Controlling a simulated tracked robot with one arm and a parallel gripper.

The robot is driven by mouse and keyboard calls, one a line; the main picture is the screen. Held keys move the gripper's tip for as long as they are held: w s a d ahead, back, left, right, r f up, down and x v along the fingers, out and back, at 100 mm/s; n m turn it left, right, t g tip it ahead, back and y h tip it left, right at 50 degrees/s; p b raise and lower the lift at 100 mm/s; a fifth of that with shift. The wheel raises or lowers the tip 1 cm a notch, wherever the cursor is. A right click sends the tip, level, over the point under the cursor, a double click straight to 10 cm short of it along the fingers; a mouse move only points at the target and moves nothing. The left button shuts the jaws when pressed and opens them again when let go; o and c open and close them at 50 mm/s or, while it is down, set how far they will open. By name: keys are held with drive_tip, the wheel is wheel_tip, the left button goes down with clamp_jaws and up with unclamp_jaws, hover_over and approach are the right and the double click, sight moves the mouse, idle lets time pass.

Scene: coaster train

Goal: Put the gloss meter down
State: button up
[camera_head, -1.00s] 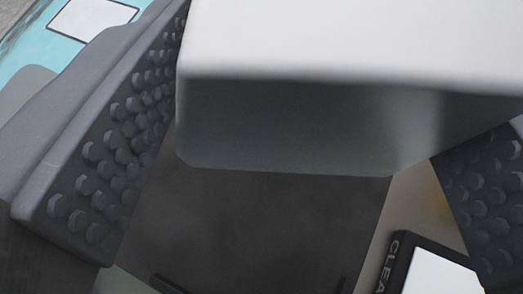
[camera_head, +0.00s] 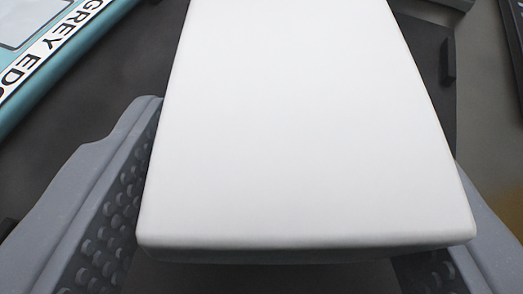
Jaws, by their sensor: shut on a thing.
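The gloss meter (camera_head: 305,130) is a large white block with rounded edges. It fills the middle of the view. My gripper (camera_head: 285,270) is shut on it, with a grey studded finger on its left side and another on its right, both partly hidden by the block. A dark surface (camera_head: 120,70) shows behind and beside the block. I cannot tell whether the block touches it, since its underside is hidden.
A teal-edged panel (camera_head: 40,70) with the lettering "GREY EDG", cut off by the frame, lies at the upper left. A small dark upright piece (camera_head: 447,62) stands right of the block. Dark edges show at the upper right.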

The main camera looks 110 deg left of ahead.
drive_tip(key=shift+f, duration=0.15)
drive_tip(key=shift+s+f, duration=0.15)
drive_tip(key=shift+f, duration=0.25)
drive_tip(key=o, duration=1.3)
drive_tip(key=shift+s+f, duration=0.1)
drive_tip(key=shift+f, duration=0.15)
drive_tip(key=shift+r+b, duration=0.25)
drive_tip(key=shift+b, duration=0.1)
drive_tip(key=v, duration=0.2)
drive_tip(key=p+v, duration=0.1)
drive_tip(key=v, duration=0.2)
drive_tip(key=r+p+v, duration=0.1)
drive_tip(key=v, duration=0.2)
drive_tip(key=shift+a+r, duration=0.1)
drive_tip(key=shift+a, duration=0.15)
drive_tip(key=shift+w, duration=0.2)
